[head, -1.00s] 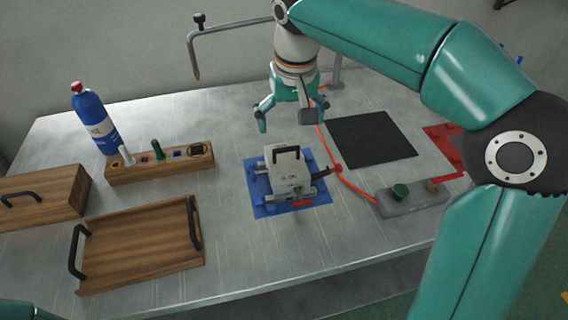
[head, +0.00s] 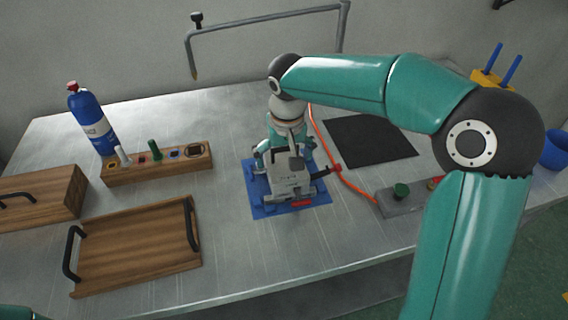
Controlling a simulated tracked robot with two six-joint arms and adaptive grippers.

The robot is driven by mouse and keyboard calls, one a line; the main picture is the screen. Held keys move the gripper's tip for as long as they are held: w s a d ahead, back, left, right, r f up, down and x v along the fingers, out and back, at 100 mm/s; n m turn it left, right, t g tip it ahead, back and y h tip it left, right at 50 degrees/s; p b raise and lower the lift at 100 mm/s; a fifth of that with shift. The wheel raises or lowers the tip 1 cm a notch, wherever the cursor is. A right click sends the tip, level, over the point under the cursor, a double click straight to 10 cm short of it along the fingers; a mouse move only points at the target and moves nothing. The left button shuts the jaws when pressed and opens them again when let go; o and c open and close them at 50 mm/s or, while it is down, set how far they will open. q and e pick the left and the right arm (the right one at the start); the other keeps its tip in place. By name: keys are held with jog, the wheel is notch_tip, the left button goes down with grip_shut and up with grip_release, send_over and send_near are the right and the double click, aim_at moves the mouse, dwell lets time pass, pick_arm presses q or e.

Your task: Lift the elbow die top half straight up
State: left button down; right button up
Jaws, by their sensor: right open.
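The elbow die (head: 289,180) is a grey block on a blue mat (head: 262,211) in the middle of the table, with a black handle on top of its upper half (head: 283,165). My right gripper (head: 284,148) is open, just behind and over the die. One finger shows at the left of the handle and another part at its right. The die and handle partly hide the fingertips, so I cannot tell whether they touch it. My left gripper is out of view.
A wooden tray (head: 135,262) with black handles, a wooden box (head: 70,190), a wooden rack (head: 125,174) and a blue bottle (head: 93,122) stand at left. A black mat (head: 385,142) lies right of the die. An orange hose (head: 345,180) runs beside it to a grey control box (head: 397,202).

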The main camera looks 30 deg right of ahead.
jog(key=c, duration=1.5)
jog(key=shift+r, duration=0.1)
jog(key=shift+c, duration=0.7)
jog(key=shift+r, duration=0.15)
